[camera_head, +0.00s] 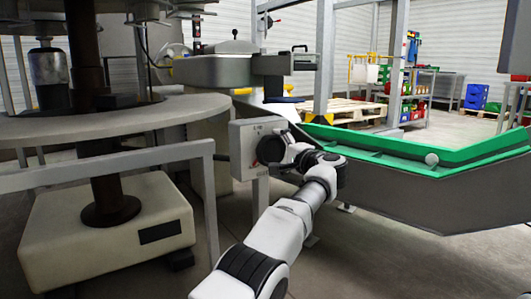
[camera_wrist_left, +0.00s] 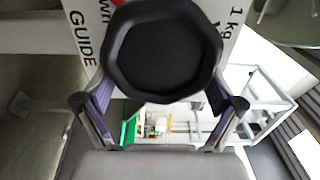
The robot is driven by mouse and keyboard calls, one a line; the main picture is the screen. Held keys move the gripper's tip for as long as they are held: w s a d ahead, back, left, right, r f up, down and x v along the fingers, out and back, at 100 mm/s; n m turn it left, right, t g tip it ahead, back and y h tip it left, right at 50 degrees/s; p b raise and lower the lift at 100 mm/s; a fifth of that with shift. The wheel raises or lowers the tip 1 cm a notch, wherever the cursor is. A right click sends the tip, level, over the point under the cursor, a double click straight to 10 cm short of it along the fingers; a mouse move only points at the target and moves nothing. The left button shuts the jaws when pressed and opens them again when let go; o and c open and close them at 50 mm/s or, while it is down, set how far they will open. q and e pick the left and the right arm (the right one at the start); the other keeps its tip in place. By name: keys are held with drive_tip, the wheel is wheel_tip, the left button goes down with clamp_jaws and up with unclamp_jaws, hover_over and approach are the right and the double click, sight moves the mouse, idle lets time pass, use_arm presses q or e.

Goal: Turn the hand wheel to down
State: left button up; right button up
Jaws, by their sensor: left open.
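The black, many-sided hand wheel (camera_wrist_left: 162,50) fills the upper middle of the left wrist view, in front of a white label plate. In the head view it sits on the front of a grey box (camera_head: 243,150), mostly hidden by my gripper. My left gripper (camera_head: 276,150) is at the front of that box. In the left wrist view my left gripper (camera_wrist_left: 160,96) is open, one purple-padded finger on each side of the wheel's lower part. I cannot tell whether the fingers touch it. My right gripper is in neither view.
A grey rail (camera_head: 110,162) and a large round machine table (camera_head: 110,118) stand left of the box. A green-edged conveyor trough (camera_head: 450,190) runs to the right. A wooden pallet (camera_head: 345,112) lies behind. Floor in front is free around my arm.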

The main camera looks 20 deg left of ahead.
use_arm(q)
drive_tip(key=shift+s+f, duration=0.1)
drive_tip(key=shift+f, duration=0.25)
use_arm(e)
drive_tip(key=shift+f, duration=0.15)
